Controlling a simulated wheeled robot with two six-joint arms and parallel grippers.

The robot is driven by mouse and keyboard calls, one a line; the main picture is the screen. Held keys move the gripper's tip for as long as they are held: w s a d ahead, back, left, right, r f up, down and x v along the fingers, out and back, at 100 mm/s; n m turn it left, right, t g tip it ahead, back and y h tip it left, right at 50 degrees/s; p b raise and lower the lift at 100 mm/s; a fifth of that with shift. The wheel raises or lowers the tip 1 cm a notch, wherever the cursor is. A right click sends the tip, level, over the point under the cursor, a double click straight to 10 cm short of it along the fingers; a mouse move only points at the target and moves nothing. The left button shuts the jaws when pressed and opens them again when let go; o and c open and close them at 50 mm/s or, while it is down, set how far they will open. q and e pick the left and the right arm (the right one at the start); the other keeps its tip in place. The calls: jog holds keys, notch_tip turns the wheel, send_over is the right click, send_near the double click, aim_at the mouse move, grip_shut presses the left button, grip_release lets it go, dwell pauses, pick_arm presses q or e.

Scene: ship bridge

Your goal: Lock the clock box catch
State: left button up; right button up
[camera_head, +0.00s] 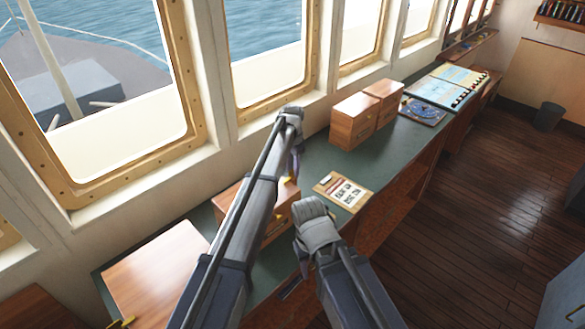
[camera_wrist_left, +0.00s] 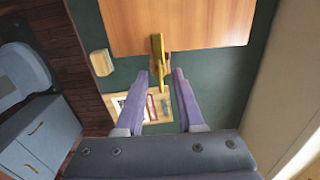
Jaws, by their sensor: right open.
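A brown wooden box (camera_head: 278,222) with brass fittings sits on the green counter, partly hidden behind my left arm. In the left wrist view the box (camera_wrist_left: 185,25) fills the top, and an upright brass catch (camera_wrist_left: 158,50) shows at its near edge. My left gripper (camera_wrist_left: 160,75) is open, its purple fingers apart and the catch just beyond and between their tips. In the head view my left gripper (camera_head: 294,168) is mostly hidden by its own wrist, beside the box. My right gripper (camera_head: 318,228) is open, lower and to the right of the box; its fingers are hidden.
A board with printed cards (camera_head: 343,192) lies on the counter right of the box. Two wooden boxes (camera_head: 355,121) stand farther along, before a chart (camera_head: 445,86). A wooden panel (camera_head: 157,274) is at the near left. Windows line the left; the floor (camera_head: 470,200) at right is clear.

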pick_arm(q)
jog(key=shift+r, duration=0.15)
notch_tip(320, 180, up, 8)
jog(key=p, duration=0.8)
jog(key=shift+f, duration=0.2)
jog(key=shift+f, duration=0.1)
